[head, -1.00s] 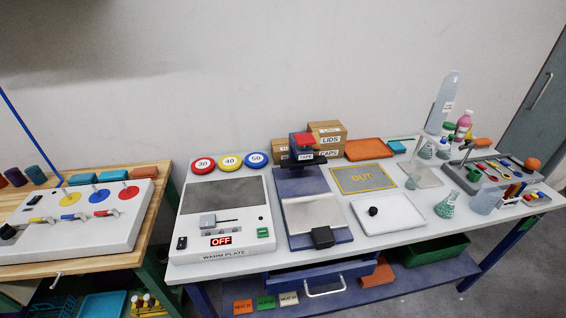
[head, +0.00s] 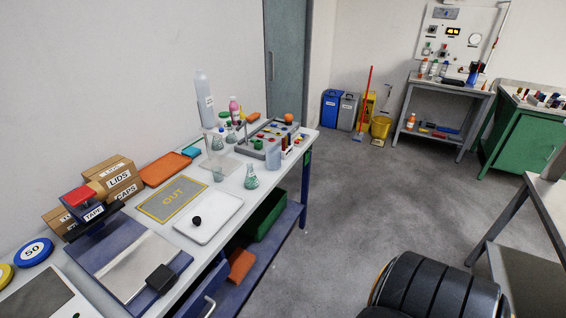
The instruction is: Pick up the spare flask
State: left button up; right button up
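Several small glass flasks with greenish contents stand on the long white-topped bench. One conical flask (head: 251,180) stands apart near the bench's front edge, right of the white tray. Another small glass vessel (head: 218,173) stands a little to its left. Two more flasks, one (head: 217,141) beside the other (head: 231,134), stand farther back near the tall bottle. No label I can read tells which one is the spare flask. Neither of my grippers is in view.
A white tray (head: 228,206) with a black knob and the OUT mat (head: 155,210) lie left of the front flask. A clear beaker (head: 273,158) and a grey rack (head: 246,143) stand right. A tall bottle (head: 204,100) stands behind. Grey floor (head: 345,205) is open beyond the bench.

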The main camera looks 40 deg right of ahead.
aim_at(251, 182)
jog(key=z, duration=1.15)
